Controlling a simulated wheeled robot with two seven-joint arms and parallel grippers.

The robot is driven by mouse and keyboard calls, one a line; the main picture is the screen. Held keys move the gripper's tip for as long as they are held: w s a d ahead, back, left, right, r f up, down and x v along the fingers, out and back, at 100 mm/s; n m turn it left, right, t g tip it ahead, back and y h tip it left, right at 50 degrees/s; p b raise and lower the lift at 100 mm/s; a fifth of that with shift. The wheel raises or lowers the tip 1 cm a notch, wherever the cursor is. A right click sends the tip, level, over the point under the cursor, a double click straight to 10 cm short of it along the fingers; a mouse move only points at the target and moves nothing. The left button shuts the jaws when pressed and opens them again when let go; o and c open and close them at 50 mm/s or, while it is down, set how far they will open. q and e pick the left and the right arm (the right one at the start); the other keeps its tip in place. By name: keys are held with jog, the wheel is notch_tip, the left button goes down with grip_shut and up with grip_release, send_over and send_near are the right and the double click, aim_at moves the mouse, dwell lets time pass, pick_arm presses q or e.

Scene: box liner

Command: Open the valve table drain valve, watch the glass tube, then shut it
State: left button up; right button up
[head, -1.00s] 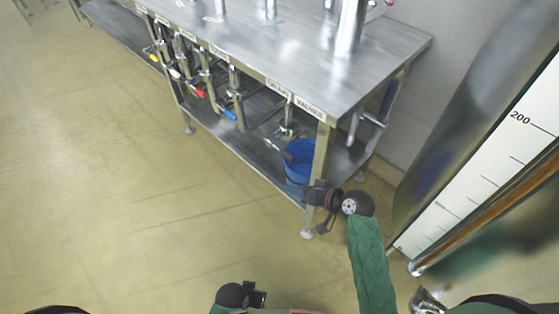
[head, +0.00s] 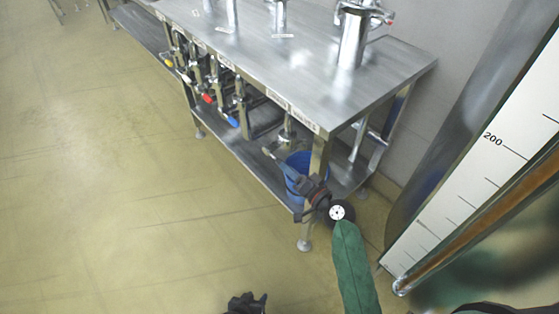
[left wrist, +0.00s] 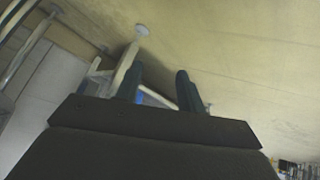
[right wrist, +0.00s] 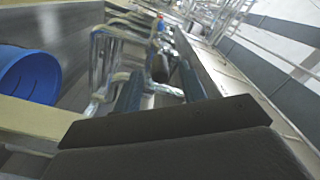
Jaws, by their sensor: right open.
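The drain valve (head: 287,131) hangs under the right front end of the steel table (head: 300,75), above a blue bucket (head: 296,165). A small grey lever (head: 268,153) shows at its lower left. My right gripper (head: 279,163) is open, its fingers in front of the bucket and close to the lever; I cannot tell if they touch. In the right wrist view pipework (right wrist: 158,70) shows between the spread fingers. The glass tube (head: 470,222) runs beside a white scale (head: 470,185) at the right. My left gripper (left wrist: 155,85) is open and empty, low over the floor.
Several valves with coloured handles, such as the blue handle (head: 231,120), line the table front. A table leg (head: 305,230) stands beside my right gripper. A lower shelf (head: 262,160) runs under the table. The floor (head: 120,200) at left is clear.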

aim_at(277, 159)
jog(key=x, duration=0.3)
jog(key=shift+w+a+r, duration=0.1)
jog(key=shift+w+a, duration=0.05)
jog(key=shift+w, duration=0.2)
jog(key=shift+w+a+p, duration=0.3)
jog(key=shift+w+a, duration=0.15)
jog(key=shift+w, duration=0.15)
pick_arm(q)
notch_tip(277, 159, up, 3)
jog(key=shift+w+r+g, duration=0.1)
jog(key=shift+w+g, duration=0.05)
jog(key=shift+g, duration=0.15)
pick_arm(e)
grip_shut()
